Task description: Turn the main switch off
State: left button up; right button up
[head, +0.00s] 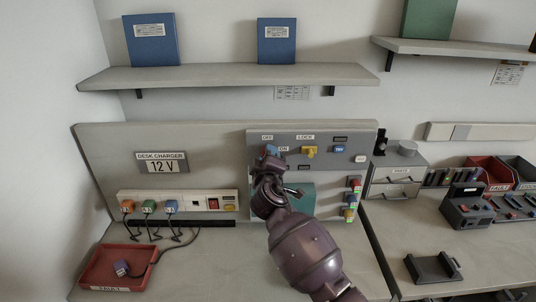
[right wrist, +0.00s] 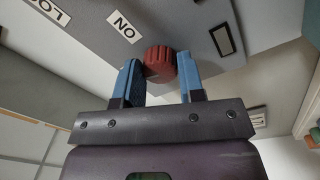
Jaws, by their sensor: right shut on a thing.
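I cannot tell which way the knob points. My left gripper is not in view.
A yellow lock knob (head: 309,151) and a blue switch (head: 340,149) sit right of my gripper. A 12 V charger strip (head: 205,205) with coloured plugs and a red tray (head: 120,268) are at left. A shelf (head: 230,76) with blue binders hangs above.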

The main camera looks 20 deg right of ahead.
jog(key=shift+n+p, duration=0.4)
jog(key=shift+n, duration=0.8)
jog(key=o, duration=0.9)
jog(key=shift+o, duration=0.2)
jog(key=b+v, duration=0.1)
jog(key=v, duration=0.9)
jog(key=shift+s, duration=0.4)
jog(key=shift+a, duration=0.1)
